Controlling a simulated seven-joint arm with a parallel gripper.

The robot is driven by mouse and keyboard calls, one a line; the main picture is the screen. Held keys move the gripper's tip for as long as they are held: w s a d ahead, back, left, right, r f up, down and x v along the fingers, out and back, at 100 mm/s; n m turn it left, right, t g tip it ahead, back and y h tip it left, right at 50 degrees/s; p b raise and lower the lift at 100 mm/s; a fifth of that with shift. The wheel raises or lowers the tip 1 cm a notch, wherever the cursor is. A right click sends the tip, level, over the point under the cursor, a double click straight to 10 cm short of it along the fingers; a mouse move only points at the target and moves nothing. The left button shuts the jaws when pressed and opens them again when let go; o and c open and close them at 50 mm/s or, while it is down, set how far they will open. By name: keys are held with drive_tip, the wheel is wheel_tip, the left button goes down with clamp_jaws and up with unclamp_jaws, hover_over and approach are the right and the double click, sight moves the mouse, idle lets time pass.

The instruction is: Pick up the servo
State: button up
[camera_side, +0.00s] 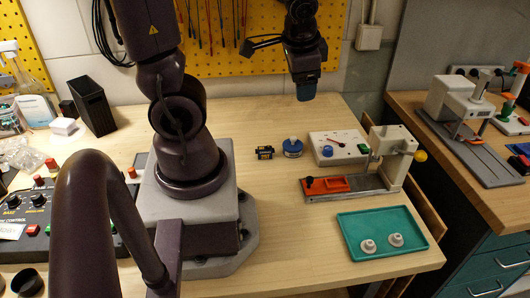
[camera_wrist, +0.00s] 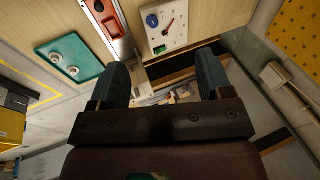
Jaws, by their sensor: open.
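The servo (camera_side: 265,152) looks like a small black block with yellow markings. It lies on the wooden bench in the side view, between my arm's base and a round blue item. My gripper (camera_side: 307,90) is up in the air near the yellow pegboard, above and to the right of the servo and apart from it. In the wrist view, the two dark fingers of my gripper (camera_wrist: 163,82) stand wide apart with nothing held between them. The servo does not show in the wrist view.
A blue round item (camera_side: 292,147) sits right of the servo. A white panel with a dial (camera_side: 338,148), a test fixture (camera_side: 345,184) and a teal tray (camera_side: 375,247) with two white discs are further right. Bench in front of the servo is clear.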

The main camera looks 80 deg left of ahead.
drive_tip(key=a+f+m+y, duration=0.2)
drive_tip(key=a+f+m, duration=0.15)
drive_tip(key=a, duration=0.45)
drive_tip(key=m+g+h, duration=0.2)
drive_tip(key=m+h, duration=0.4)
drive_tip(key=m, duration=0.9)
hover_over(265, 148)
wheel_tip(265, 148, down, 16)
drive_tip(key=shift+s+d+r, duration=0.1)
drive_tip(key=shift+d, duration=0.05)
drive_tip(key=shift+f, duration=2.75)
drive_tip(key=c, duration=0.7)
